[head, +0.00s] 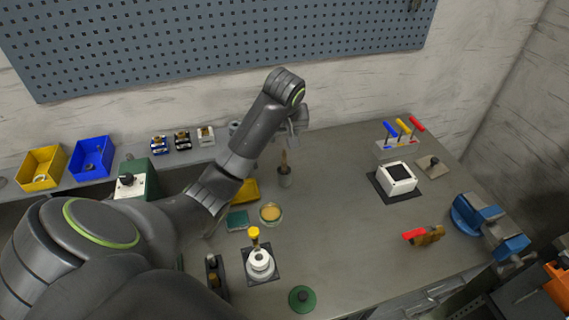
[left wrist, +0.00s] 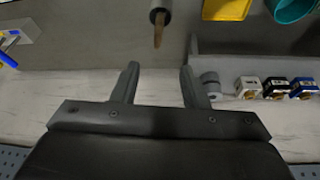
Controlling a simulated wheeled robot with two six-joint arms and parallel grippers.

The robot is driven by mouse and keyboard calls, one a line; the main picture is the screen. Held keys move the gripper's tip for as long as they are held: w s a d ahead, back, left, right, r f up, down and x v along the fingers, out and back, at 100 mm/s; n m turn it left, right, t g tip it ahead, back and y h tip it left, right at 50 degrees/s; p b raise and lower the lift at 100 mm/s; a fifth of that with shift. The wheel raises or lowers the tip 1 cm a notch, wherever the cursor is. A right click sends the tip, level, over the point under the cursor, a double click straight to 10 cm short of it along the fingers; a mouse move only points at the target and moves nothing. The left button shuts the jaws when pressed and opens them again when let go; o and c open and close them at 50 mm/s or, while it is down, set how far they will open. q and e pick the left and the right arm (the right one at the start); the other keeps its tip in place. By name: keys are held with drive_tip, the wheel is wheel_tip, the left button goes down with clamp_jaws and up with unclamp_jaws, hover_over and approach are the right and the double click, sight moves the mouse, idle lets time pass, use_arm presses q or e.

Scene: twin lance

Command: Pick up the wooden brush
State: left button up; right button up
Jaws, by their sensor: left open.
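The wooden brush (head: 284,158) stands upright in a small dark cup (head: 284,180) near the middle of the bench, and only its brown handle shows. In the left wrist view the handle (left wrist: 159,32) sticks out of the cup (left wrist: 161,12) at the top. My left gripper (head: 294,142) is above and behind the brush in the head view. In the left wrist view its two fingers (left wrist: 159,68) are apart and empty, and the handle lines up with the gap, short of it. The brush end is hidden in the cup. My right gripper is not in view.
A yellow tray (head: 247,190), a round dish (head: 270,213) and a white piece with a yellow top (head: 260,262) stand near the cup. The bench between is clear.

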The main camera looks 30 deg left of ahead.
sight(283, 154)
use_arm(q)
drive_tip(key=x, duration=0.9)
drive_tip(key=shift+f, duration=0.45)
drive_tip(key=shift+x, duration=0.8)
drive_tip(key=shift+f+p, duration=0.25)
drive_tip(key=shift+p, duration=0.15)
drive_tip(key=x, duration=0.2)
drive_tip(key=p+x, duration=0.1)
drive_tip(key=shift+d+f, duration=0.15)
drive_tip(key=shift+f, duration=0.3)
drive_tip(key=shift+w+f, duration=0.2)
drive_tip(key=shift+f, duration=0.15)
clamp_jaws()
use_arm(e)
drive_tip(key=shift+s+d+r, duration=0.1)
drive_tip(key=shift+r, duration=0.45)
